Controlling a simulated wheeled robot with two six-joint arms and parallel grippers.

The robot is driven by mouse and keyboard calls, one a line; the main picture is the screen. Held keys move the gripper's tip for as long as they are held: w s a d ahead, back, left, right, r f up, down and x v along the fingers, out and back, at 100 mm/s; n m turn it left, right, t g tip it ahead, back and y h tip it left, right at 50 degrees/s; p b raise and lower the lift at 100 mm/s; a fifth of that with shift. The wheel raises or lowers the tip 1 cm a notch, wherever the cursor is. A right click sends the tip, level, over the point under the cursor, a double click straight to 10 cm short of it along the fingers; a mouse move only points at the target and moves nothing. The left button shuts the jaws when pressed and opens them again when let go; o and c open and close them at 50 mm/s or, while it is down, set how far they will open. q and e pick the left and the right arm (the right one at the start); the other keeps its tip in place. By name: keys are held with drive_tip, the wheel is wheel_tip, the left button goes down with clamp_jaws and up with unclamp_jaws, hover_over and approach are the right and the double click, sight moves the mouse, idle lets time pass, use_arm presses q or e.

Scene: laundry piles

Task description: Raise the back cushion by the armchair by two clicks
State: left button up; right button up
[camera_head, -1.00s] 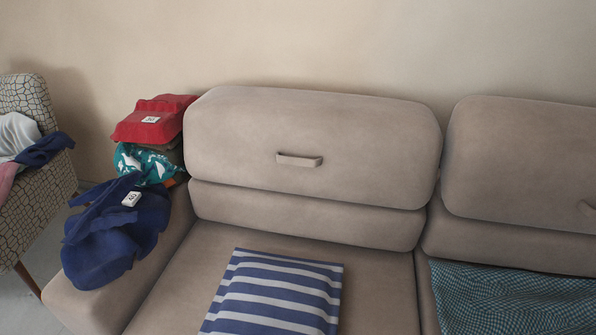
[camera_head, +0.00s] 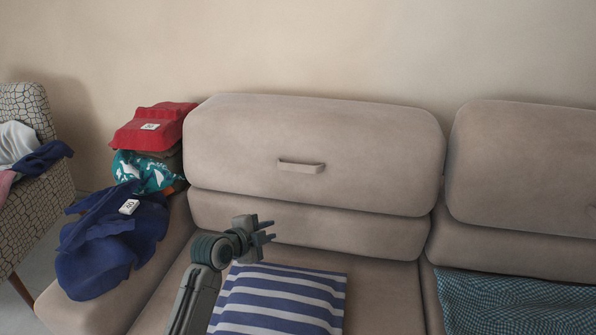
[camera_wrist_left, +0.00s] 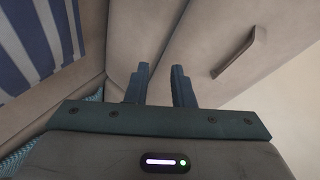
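The back cushion by the armchair (camera_head: 380,150) is the beige upper cushion on the left of the sofa, with a strap handle (camera_head: 301,166) on its front. The handle also shows in the left wrist view (camera_wrist_left: 240,52). My left gripper (camera_head: 269,230) is in front of the lower back part, below and left of the handle, not touching it. Its two fingers show apart and empty in the left wrist view (camera_wrist_left: 160,84). The patterned armchair (camera_head: 25,235) stands at the far left. My right gripper is in neither view.
A striped blue and white cloth (camera_head: 280,300) lies on the seat below my left gripper. Blue clothes (camera_head: 110,250), a teal patterned cloth (camera_head: 145,172) and a red item (camera_head: 155,128) are piled on the left armrest. A second back cushion (camera_head: 530,165) and a checked cloth (camera_head: 520,305) are at right.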

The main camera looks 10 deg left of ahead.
sight(297, 169)
use_arm(q)
drive_tip(key=w+r+m+t+h, duration=0.1)
drive_tip(key=w+r+m+t, duration=0.25)
drive_tip(key=w+r, duration=0.65)
drive_tip(key=shift+m+g, duration=0.35)
drive_tip(key=shift+m, duration=0.1)
drive_tip(key=x, duration=1)
drive_tip(key=shift+d, duration=0.3)
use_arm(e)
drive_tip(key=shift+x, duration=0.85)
use_arm(q)
drive_tip(key=shift+c, duration=0.4)
clamp_jaws()
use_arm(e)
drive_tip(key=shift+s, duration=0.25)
